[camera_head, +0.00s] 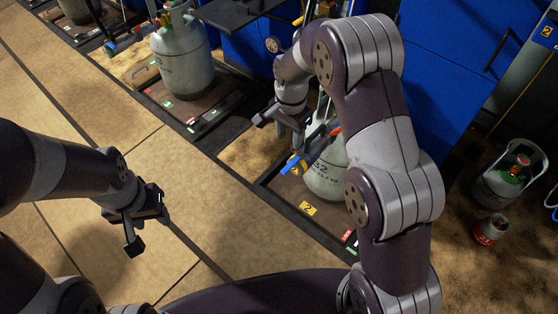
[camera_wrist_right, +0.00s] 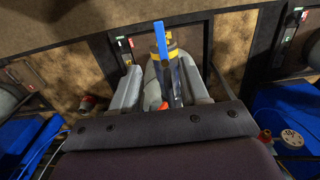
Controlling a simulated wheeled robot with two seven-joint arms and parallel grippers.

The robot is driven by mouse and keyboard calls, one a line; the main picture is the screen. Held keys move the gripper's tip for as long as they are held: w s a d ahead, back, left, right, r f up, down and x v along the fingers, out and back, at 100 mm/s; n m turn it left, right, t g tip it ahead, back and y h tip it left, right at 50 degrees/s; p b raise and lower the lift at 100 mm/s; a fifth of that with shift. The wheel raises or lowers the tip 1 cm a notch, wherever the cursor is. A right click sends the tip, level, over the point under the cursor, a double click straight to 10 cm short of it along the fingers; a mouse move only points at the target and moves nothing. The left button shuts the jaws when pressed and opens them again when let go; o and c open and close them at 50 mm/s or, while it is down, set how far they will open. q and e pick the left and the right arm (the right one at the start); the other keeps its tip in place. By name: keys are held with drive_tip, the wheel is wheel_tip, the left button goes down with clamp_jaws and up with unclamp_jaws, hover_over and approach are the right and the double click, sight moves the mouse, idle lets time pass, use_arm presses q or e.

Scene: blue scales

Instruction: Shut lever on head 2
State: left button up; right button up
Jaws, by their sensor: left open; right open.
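The filling head's blue lever (camera_head: 294,163) stands out to the left of a grey gas cylinder (camera_head: 325,182) on the scale (camera_head: 284,190) with a yellow label 2 (camera_head: 308,208). My right gripper (camera_head: 281,123) is open just above the lever. In the right wrist view the blue lever (camera_wrist_right: 160,42) and a yellow-banded grey head (camera_wrist_right: 166,72) appear between the spread fingers; I cannot tell whether they touch. A red part (camera_wrist_right: 163,105) shows below. My right arm hides part of the cylinder. My left gripper (camera_head: 140,222) is open and empty above the floor.
Another grey cylinder (camera_head: 181,58) stands on a neighbouring scale at upper left. Blue cabinets (camera_head: 450,65) stand behind my right arm. A small cylinder with a collar (camera_head: 510,181) and a red canister (camera_head: 489,230) stand at right. The tan floor at left is clear.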

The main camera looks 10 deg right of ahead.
sight(288, 167)
wheel_tip(288, 167, down, 13)
drive_tip(key=b, duration=0.3)
drive_tip(key=shift+r, duration=0.2)
clamp_jaws()
